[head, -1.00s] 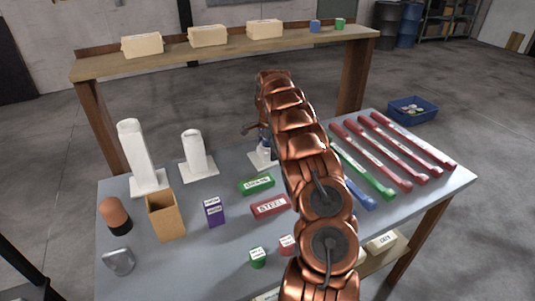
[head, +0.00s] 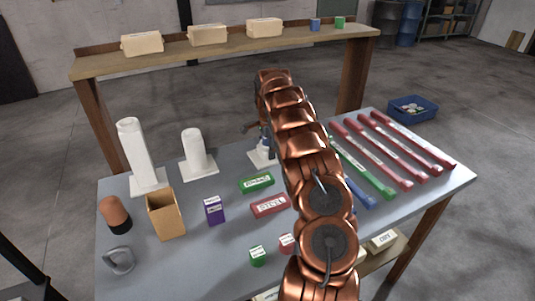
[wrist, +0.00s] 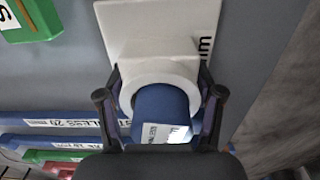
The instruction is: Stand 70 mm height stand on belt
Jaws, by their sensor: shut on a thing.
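The 70 mm height stand is a short white round column on a square white base (wrist: 155,30), with part of a "mm" marking beside it in the wrist view. In the head view its base (head: 259,158) shows on the grey table, partly hidden by my arm. My gripper (wrist: 160,82) is shut with its fingers on both sides of the white column. A blue labelled cylinder (wrist: 160,108) sits at the column's top end, nearer the camera, between the fingers. I cannot tell whether it rests on or inside the column. No belt is recognisable in these views.
Two taller white stands (head: 138,150) (head: 196,148) stand at left on the table (head: 220,250). An open cardboard box (head: 164,214), a purple block (head: 214,210), green and red blocks (head: 257,182) (head: 269,205) lie nearby. Coloured rods (head: 385,150) lie at right. A shelf (head: 225,48) stands behind.

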